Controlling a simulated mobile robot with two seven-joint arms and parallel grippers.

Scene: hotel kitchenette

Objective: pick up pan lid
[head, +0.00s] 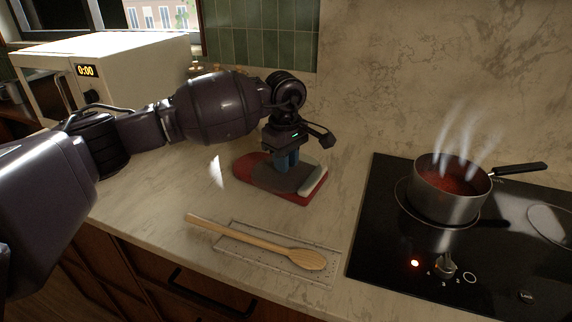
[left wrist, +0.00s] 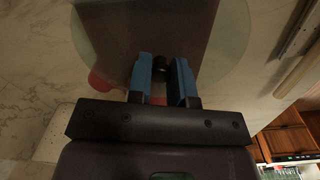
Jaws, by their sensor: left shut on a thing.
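The pan lid (left wrist: 235,55) shows in the left wrist view as a round, see-through greenish glass disc with a small black knob (left wrist: 160,65). My left gripper (left wrist: 160,75) has its two blue fingers shut on the knob, one on each side. In the head view the left gripper (head: 287,160) points down at the counter, over a red and grey flat item (head: 250,172). The glass is hard to make out there, and I cannot tell whether the lid is raised. My right gripper is not in view.
A wooden spoon (head: 250,239) lies in front of the gripper on a flat rest. To the right, a steaming pot (head: 447,205) of red food stands on the black cooktop (head: 385,235), its handle pointing right. A microwave (head: 130,70) stands at the back left. The front-left counter is clear.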

